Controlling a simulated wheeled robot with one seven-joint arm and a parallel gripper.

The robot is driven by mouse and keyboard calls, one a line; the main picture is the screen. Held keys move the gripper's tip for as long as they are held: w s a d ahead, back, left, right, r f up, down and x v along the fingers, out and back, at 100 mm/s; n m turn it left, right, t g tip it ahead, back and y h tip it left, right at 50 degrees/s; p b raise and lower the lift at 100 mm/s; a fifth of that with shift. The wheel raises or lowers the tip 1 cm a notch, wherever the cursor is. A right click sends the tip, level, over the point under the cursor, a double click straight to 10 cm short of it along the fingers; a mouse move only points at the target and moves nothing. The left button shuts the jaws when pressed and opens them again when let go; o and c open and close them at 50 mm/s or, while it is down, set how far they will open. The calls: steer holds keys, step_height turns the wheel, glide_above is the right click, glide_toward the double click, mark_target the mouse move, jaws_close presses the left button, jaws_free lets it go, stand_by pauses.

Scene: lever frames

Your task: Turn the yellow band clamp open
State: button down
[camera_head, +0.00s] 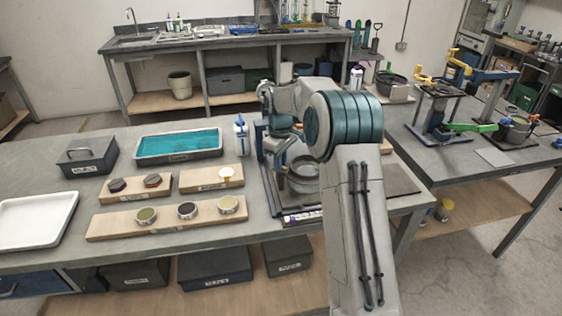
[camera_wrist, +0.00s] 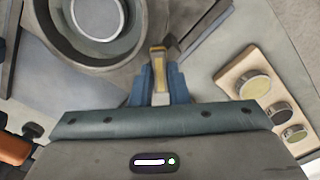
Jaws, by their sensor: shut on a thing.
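My gripper (camera_wrist: 161,72) is shut on a narrow yellow piece, which I take to be part of the yellow band clamp (camera_wrist: 158,52), in the wrist view. The piece stands between the two blue fingers, just beside a round grey pot (camera_wrist: 97,18). In the head view the same pot (camera_head: 303,178) sits in a dark fixture on the near bench. There my arm covers much of the fixture, and I cannot make out the clamp or its grip clearly.
Boards with small round pots (camera_head: 187,210) lie left of the fixture, with a blue tray (camera_head: 180,145) and a white bottle (camera_head: 242,137) behind. A second bench (camera_head: 440,150) at the right holds a stand with yellow arms (camera_head: 425,80) and a green lever (camera_head: 470,127).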

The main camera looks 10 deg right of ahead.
steer(key=m, duration=0.4)
steer(key=shift+a+r+m, duration=0.1)
steer(key=shift+m, duration=0.2)
steer(key=m, duration=0.4)
steer(key=shift+m, duration=0.3)
steer(key=c, duration=1.4)
jaws_free()
